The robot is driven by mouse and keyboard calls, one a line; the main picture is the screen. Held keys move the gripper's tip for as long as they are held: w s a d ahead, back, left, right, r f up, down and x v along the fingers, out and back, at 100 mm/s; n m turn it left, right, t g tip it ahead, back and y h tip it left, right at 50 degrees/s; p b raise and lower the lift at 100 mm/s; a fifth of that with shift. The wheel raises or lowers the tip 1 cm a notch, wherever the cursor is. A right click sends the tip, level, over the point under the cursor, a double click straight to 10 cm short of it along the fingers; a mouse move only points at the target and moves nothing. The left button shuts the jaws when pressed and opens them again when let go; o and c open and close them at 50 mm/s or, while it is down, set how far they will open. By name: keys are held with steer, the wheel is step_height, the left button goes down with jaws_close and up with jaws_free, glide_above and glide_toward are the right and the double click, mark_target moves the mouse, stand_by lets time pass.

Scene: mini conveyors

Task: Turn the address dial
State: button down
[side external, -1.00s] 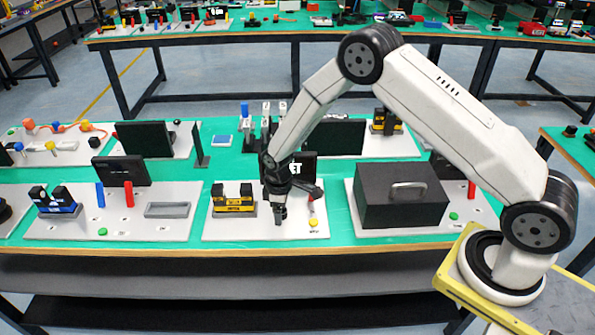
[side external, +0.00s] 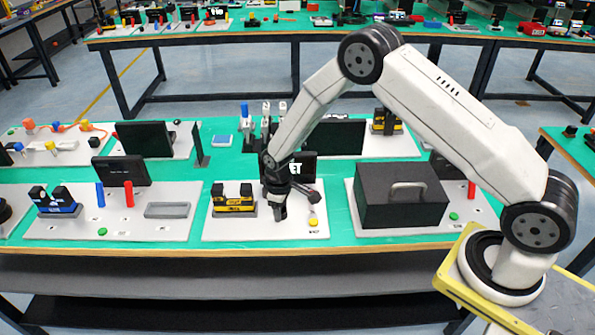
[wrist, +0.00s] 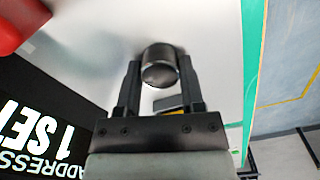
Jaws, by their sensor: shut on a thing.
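The address dial (wrist: 160,64) is a dark round knob on a white panel (wrist: 105,50). In the wrist view it sits between the two fingers of my gripper (wrist: 160,72), which is shut on its sides. In the side view my gripper (side external: 280,214) points down at the white board (side external: 255,233), and its fingers hide the dial. The black address screen (wrist: 45,130) shows large white text reading "ADDRESS" and "1 SET" in the wrist view; in the side view the screen (side external: 308,166) is partly covered by my arm.
A yellow button (side external: 313,222) is right of my gripper, and a yellow-and-black block (side external: 233,197) is to its left. A red part (wrist: 20,22) shows in the wrist view's corner. A black box with a handle (side external: 400,197) stands to the right.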

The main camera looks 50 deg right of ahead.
steer(key=m, duration=0.5)
steer(key=shift+m, duration=0.3)
steer(key=shift+r, duration=0.1)
steer(key=shift+c, duration=1)
jaws_free()
steer(key=shift+r, duration=3.85)
steer(key=shift+d, duration=0.1)
